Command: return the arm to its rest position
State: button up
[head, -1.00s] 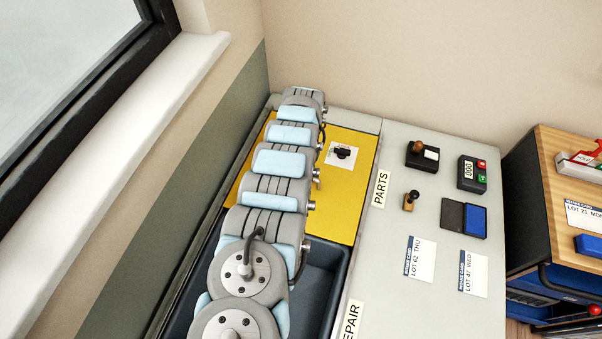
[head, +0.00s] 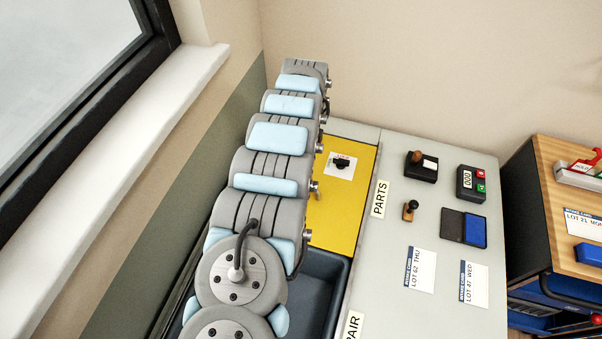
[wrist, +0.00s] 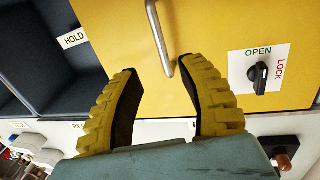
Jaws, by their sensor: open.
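My gripper (wrist: 162,105) shows in the wrist view with its two yellow ribbed fingers spread apart and nothing between them. Beyond the fingertips is a yellow panel (wrist: 215,25) with a grey bar handle (wrist: 158,40); the handle's lower end appears between the fingers, and I see no grip on it. A black knob (wrist: 259,74) on a white OPEN/LOCK plate sits right of the fingers. In the head view my arm (head: 265,165) stretches over the left side of the yellow panel (head: 345,207), and hides my gripper.
A dark bin (head: 325,275) lies below the panel, partly under my arm. The grey worktop (head: 390,310) holds a stamp (head: 410,209), an ink pad (head: 465,227), a counter box (head: 471,183) and cards (head: 420,270). A window sill (head: 160,125) and wall border the arm's left.

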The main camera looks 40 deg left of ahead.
jog(key=shift+w+r, duration=0.2)
jog(key=shift+r, duration=1.05)
jog(key=shift+w, duration=0.1)
